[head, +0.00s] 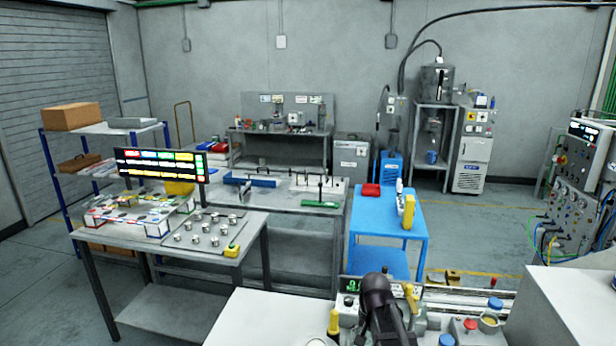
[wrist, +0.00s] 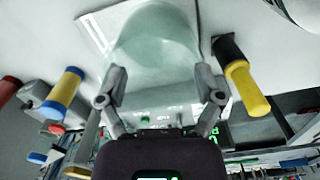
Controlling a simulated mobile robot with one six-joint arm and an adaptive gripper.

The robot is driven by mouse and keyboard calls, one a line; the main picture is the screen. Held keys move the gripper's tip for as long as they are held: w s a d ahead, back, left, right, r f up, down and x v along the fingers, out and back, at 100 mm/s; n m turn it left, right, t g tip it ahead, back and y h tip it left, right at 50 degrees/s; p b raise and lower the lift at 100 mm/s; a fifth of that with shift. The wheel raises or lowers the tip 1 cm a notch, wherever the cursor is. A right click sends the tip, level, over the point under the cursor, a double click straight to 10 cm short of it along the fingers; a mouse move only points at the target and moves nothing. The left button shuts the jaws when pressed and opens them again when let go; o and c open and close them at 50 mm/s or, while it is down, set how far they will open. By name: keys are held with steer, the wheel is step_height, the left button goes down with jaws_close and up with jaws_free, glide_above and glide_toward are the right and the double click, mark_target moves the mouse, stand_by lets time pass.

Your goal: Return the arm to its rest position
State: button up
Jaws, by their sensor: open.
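My gripper (wrist: 161,88) shows in the wrist view with its two grey fingers spread apart. It is open, and nothing is clasped between the fingers. A pale, rounded, glassy-looking shape (wrist: 156,42) lies beyond the fingertips; I cannot tell what it is or how far off it is. In the head view a dark part of my arm (head: 380,300) rises at the bottom centre, in front of the white bench top (head: 265,318). The gripper's fingers cannot be made out there.
Red and blue-capped items (head: 470,326) stand right of my arm.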

steer(key=s+f+n+b, duration=0.2)
steer(key=s+f+n, duration=0.1)
steer(key=s, duration=0.6)
steer(key=shift+s+d+n, duration=0.25)
steer(key=shift+d+n, duration=0.1)
steer(key=shift+n, duration=0.55)
step_height(320, 180, up, 5)
steer(key=p, duration=0.4)
steer(key=shift+p, duration=0.4)
steer(key=c, duration=0.4)
steer(key=shift+s, duration=0.1)
